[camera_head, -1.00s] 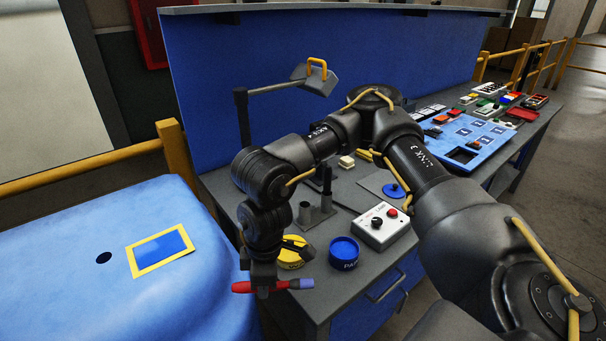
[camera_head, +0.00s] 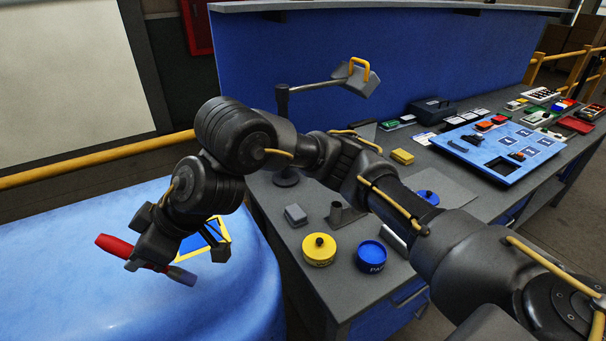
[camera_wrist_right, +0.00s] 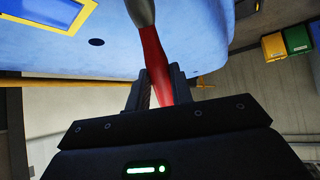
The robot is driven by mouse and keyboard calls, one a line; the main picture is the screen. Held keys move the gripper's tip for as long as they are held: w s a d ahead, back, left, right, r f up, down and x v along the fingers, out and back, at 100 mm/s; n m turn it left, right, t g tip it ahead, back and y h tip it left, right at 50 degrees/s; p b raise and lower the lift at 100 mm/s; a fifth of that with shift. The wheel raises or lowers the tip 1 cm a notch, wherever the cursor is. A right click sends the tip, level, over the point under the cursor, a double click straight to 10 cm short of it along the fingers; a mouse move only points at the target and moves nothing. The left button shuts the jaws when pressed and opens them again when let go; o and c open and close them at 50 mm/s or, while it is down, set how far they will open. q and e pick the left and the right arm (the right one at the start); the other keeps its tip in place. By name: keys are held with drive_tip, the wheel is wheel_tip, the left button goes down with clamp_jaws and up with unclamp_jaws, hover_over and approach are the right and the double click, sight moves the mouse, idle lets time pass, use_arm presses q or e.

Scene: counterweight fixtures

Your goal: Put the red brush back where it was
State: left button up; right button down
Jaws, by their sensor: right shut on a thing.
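The red brush (camera_head: 116,246) has a red handle and a grey-blue tip end. My right gripper (camera_head: 153,258) is shut on its handle and holds it tilted above the blue-covered surface (camera_head: 75,290), left of the bench. In the right wrist view the red handle (camera_wrist_right: 154,60) runs between the two fingers of the right gripper (camera_wrist_right: 158,88), with the grey end pointing away. My left gripper is not in view.
A yellow-rimmed blue panel (camera_head: 226,232) lies under my wrist, partly hidden. On the bench are a yellow lidded pot (camera_head: 319,252), a blue pot (camera_head: 371,257), a lever arm with a grey weight (camera_head: 355,80) and a blue tray (camera_head: 495,150). My right arm crosses over the bench.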

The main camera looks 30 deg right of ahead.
drive_tip(key=w+d+r+m+t, duration=0.4)
drive_tip(key=w+d+r, duration=0.1)
drive_tip(key=w+d, duration=0.55)
drive_tip(key=w+d+m+t+h, duration=0.3)
drive_tip(key=w+d+m+t, duration=0.15)
drive_tip(key=d, duration=0.65)
drive_tip(key=s+d+f+m+t+h, duration=0.1)
drive_tip(key=d+f+m+h, duration=0.1)
drive_tip(key=d+f, duration=0.3)
drive_tip(key=s+d+f+m+t+h, duration=0.2)
drive_tip(key=d+f+h, duration=0.3)
drive_tip(key=d, duration=0.8)
drive_tip(key=s+d+f+m+t+h+p, duration=0.1)
drive_tip(key=d+f+m+h, duration=0.2)
drive_tip(key=d+f, duration=0.3)
drive_tip(key=d+h, duration=0.1)
drive_tip(key=d, duration=0.3)
drive_tip(key=shift+s+f+m, duration=0.25)
drive_tip(key=shift+s+m, duration=0.1)
drive_tip(key=shift+t, duration=0.35)
wheel_tip(320, 180, down, 7)
drive_tip(key=b, duration=0.7)
drive_tip(key=shift+r, duration=0.1)
drive_tip(key=shift+f+b, duration=0.45)
drive_tip(key=shift+f, duration=0.2)
